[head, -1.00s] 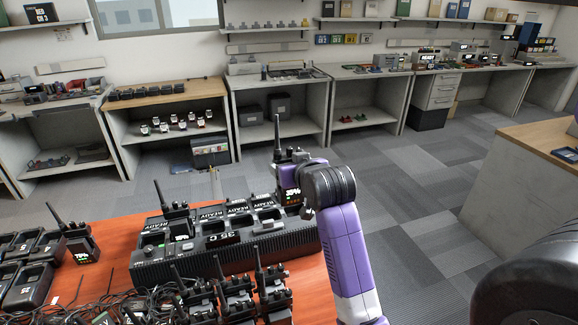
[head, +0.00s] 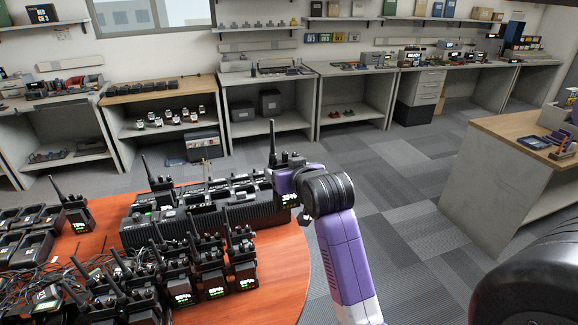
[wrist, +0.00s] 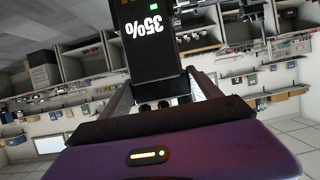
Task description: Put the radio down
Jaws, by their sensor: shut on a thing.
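My gripper (head: 283,176) is shut on a black handheld radio (head: 287,200) with a tall antenna and a lit percentage screen. In the wrist view the held radio (wrist: 146,45) fills the space between the fingers and its screen reads 35%, upside down. In the head view the radio is at the right end of the black multi-slot charger (head: 205,222), by the right edge of the round orange-brown table (head: 285,290). My wrist hides part of the radio. I cannot tell whether it touches the charger or table.
Several upright radios (head: 213,280) crowd the table's front, beside tangled cables (head: 30,275). Another radio (head: 76,213) stands at the left near single chargers (head: 25,245). A wooden-topped counter (head: 510,135) stands at the right, with open floor between it and the table.

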